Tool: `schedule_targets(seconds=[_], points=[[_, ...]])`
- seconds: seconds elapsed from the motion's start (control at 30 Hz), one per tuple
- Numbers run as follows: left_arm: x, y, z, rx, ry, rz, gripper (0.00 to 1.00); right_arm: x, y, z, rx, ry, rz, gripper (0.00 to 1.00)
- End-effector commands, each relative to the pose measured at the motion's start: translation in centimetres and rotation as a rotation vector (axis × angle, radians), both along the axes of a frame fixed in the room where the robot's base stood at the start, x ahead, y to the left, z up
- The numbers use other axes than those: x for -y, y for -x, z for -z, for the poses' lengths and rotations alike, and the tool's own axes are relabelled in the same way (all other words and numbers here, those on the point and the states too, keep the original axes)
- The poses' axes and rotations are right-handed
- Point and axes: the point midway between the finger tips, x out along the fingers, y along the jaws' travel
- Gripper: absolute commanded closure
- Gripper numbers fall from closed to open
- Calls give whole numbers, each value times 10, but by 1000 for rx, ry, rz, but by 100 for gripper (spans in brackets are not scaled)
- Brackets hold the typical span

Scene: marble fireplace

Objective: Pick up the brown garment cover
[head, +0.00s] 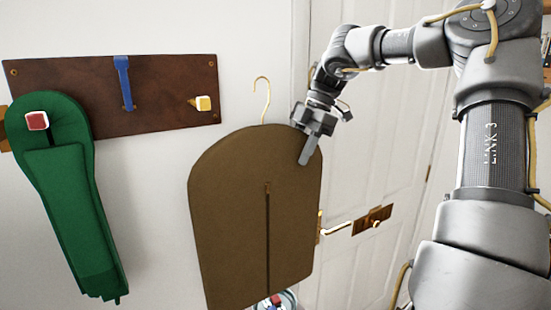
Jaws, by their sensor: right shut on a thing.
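The brown garment cover (230,205) hangs upright in front of the white wall and door, with a brass hook (262,98) rising from its top. The hook is free in the air, apart from the rack. My right gripper (306,150) is shut on the cover's upper right edge. One finger lies over the front face; the other finger is hidden behind it. The cover's lower end runs out of the picture. My left gripper is not in view.
A dark wooden rack (160,118) on the wall has a blue hook (124,82), a yellow peg (201,103) and a red peg (37,121). A green bag-like item (65,190) hangs from the red peg. A white door (385,150) with a brass handle (372,220) is behind my right arm.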

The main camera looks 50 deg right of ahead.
Motion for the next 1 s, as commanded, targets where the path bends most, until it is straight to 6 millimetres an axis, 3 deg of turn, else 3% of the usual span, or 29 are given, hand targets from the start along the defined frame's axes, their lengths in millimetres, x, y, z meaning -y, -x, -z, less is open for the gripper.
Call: schedule_targets(seconds=[0.2, 0.4, 1.0], points=[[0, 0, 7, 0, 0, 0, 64, 30, 17, 0, 3, 1, 0, 100], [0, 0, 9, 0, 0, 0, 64, 45, 25, -1, 2, 1, -1, 100], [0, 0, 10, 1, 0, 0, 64, 49, 28, -1, 3, 1, -2, 100]])
